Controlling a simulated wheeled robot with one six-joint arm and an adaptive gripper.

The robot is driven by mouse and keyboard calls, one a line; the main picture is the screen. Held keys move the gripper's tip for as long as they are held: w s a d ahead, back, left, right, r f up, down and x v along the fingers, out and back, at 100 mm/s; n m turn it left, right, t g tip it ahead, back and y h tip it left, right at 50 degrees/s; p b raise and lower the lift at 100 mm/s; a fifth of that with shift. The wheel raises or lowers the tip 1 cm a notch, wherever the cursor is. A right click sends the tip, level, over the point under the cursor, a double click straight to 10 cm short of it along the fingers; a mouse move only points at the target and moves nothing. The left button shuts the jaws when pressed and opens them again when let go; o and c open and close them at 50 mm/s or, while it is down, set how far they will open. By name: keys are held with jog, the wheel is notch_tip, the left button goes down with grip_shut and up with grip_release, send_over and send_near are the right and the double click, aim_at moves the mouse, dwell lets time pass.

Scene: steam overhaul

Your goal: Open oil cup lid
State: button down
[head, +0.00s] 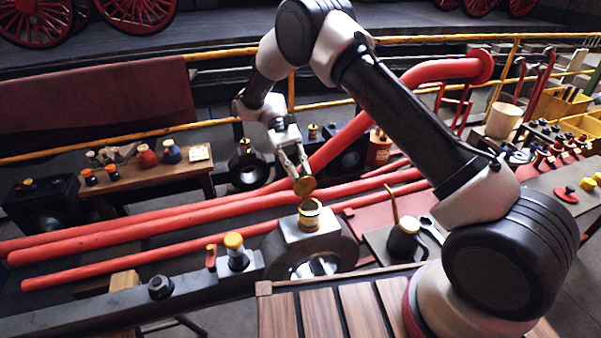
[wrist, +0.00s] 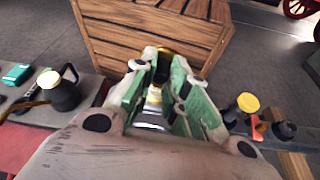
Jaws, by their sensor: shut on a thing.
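The brass oil cup (head: 310,216) stands on top of the grey metal ring-shaped end of a rod (head: 318,243) in the head view. Its round brass lid (head: 304,187) is tilted up on edge just above the cup's rim. My gripper (head: 302,172) reaches down from above and is shut on the lid at its upper edge. In the wrist view my gripper (wrist: 160,66) shows its green finger pads close around a small gap. Part of the cup (wrist: 154,96) shows between the fingers. The fingers hide much of the lid, and I cannot see whether a hinge joins it to the cup.
A yellow-capped fitting (head: 235,250) and a small red-bodied one stand left of the cup. A dark oil can (head: 405,240) with a brass spout stands to the right. Long red rods (head: 150,232) run behind. A wooden slatted deck (head: 330,308) lies in front.

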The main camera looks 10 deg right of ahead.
jog(key=shift+w+f, duration=0.1)
jog(key=shift+f, duration=0.05)
dwell(0.4)
jog(key=c, duration=1.4)
grip_release()
